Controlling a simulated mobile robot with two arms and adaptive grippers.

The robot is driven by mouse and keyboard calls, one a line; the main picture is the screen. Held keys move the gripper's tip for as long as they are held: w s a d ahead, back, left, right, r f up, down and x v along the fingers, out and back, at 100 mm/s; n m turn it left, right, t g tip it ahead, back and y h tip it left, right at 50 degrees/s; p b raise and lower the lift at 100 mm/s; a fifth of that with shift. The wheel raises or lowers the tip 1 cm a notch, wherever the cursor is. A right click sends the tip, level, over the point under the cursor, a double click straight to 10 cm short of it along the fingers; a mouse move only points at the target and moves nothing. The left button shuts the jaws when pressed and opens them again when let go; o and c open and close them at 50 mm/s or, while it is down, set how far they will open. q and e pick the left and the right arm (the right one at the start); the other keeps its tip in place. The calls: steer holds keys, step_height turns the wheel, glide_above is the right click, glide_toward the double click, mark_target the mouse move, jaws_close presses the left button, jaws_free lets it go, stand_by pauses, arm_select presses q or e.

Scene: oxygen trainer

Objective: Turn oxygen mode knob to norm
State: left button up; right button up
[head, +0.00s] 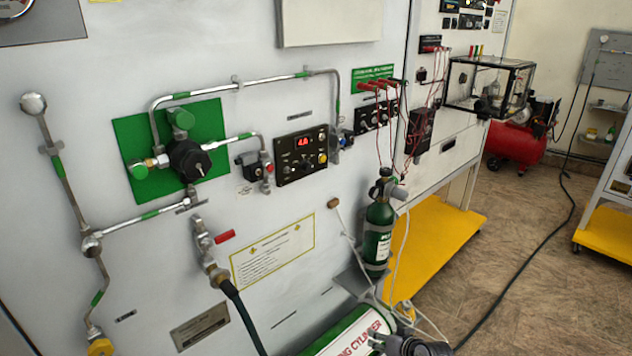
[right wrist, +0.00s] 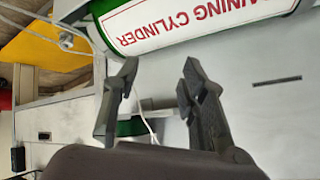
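A round black knob (head: 188,158) with a light pointer sits on the green square plate (head: 214,118) on the trainer panel, in the head view. Small black knobs (head: 374,117) show on a dark control module further right. No label is readable, so I cannot tell which one is the oxygen mode knob. My right gripper (head: 382,342) is low at the bottom edge of the head view, beside the large cylinder and well below the knobs. In the right wrist view its fingers (right wrist: 160,72) are apart with nothing between them. My left gripper is not in view.
The large white and green cylinder (head: 352,340) and a small green bottle (head: 377,237) stand out from the panel near my right gripper. Pipes, a red-handled valve (head: 224,237) and hanging red wires (head: 379,135) also stick out. The floor (head: 520,240) on the right is largely clear.

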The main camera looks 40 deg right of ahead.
mark_target(310, 169)
steer(key=w+d+r+t+b, duration=0.1)
steer(key=w+r+t, duration=0.2)
steer(key=r, duration=1.1)
steer(key=w+d+r+t+b, duration=0.1)
steer(key=w+d+r+t, duration=0.15)
steer(key=r, duration=1.25)
steer(key=s+a+r+n+t+y+b, duration=0.1)
steer(key=s+a+r+n+t+y, duration=0.1)
steer(key=a+r, duration=0.55)
steer(key=s+a+r+n+t+y, duration=0.1)
steer(key=s+a+r+n+y, duration=0.2)
steer(key=r, duration=0.8)
steer(key=shift+m, duration=0.3)
steer(key=w+p, duration=0.1)
steer(key=w, duration=0.4)
steer(key=w+a+p, duration=0.1)
steer(key=w+p, duration=0.1)
steer(key=w, duration=0.4)
steer(key=w+a+p, duration=0.1)
steer(key=w+p, duration=0.1)
steer(key=w, duration=0.3)
steer(key=shift+w+f, duration=0.25)
steer(key=shift+w, duration=0.05)
steer(key=shift+w+a+f, duration=0.15)
steer(key=shift+w, duration=0.35)
steer(key=shift+c, duration=0.5)
jaws_close()
